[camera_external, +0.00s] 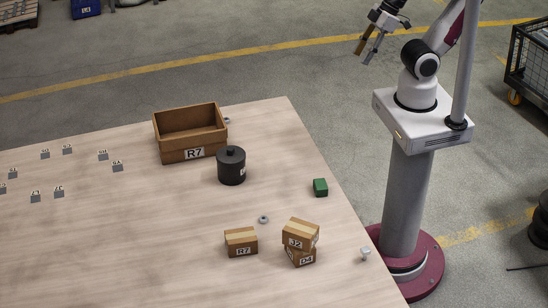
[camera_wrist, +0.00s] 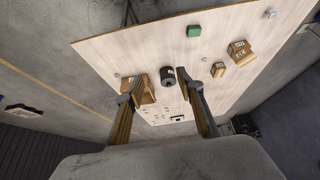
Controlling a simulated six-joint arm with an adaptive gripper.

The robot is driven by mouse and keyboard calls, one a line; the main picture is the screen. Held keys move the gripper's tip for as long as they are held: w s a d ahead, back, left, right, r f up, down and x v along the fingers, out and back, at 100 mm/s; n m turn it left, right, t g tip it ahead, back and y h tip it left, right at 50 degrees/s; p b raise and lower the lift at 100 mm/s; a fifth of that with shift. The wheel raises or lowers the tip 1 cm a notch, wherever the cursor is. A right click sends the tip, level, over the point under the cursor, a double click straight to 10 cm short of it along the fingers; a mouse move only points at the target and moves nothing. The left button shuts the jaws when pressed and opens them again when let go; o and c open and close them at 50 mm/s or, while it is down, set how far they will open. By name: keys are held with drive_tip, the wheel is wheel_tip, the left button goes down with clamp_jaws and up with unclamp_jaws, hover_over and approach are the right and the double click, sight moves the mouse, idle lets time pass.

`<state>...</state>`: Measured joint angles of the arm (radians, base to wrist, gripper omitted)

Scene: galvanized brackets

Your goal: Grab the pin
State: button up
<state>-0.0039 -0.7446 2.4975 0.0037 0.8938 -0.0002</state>
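The pin appears to be the small light-grey metal piece (camera_external: 365,254) with a wider head, standing near the table's right edge at the front. It also shows, very small, near the table edge in the wrist view (camera_wrist: 270,14). My gripper (camera_external: 364,54) is open and empty, raised well away from the table at the top right of the external view. In the wrist view its two fingers (camera_wrist: 160,88) are spread wide with nothing between them close by. The pin is far from them.
Cartons (camera_external: 241,242) and a two-box stack (camera_external: 300,235) stand left of the pin. A green block (camera_external: 320,187), black canister (camera_external: 231,166), nut (camera_external: 263,219) and brown open bin (camera_external: 194,155) lie farther back. Small labelled tags (camera_external: 103,156) stand at left. The front right table is mostly clear.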

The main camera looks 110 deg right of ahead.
drive_tip(key=w+a+r+n+t+y, duration=0.15)
drive_tip(key=w+a+y, duration=0.25)
drive_tip(key=w+a, duration=1.55)
drive_tip(key=w+a+f+t+y, duration=0.1)
drive_tip(key=w+a+f+t, duration=0.15)
drive_tip(key=w+a, duration=0.45)
drive_tip(key=w+a+f+t+y, duration=0.1)
drive_tip(key=w+a+f, duration=0.25)
drive_tip(key=a, duration=0.85)
drive_tip(key=s+a+f+m+t+h, duration=0.1)
drive_tip(key=s+a+f, duration=0.1)
drive_tip(key=a+f, duration=0.5)
drive_tip(key=s+a+f+m+t+h, duration=0.1)
drive_tip(key=s+a+f+t, duration=0.15)
drive_tip(key=a+f, duration=0.55)
drive_tip(key=s+d+f+n+t+h, duration=0.1)
drive_tip(key=s+d+f+n+t, duration=0.1)
drive_tip(key=s+f, duration=1.3)
wheel_tip(320, 180, down, 3)
drive_tip(key=shift+s+d+r+t, duration=0.2)
drive_tip(key=shift+s+d+t, duration=0.1)
drive_tip(key=shift+d+t, duration=0.5)
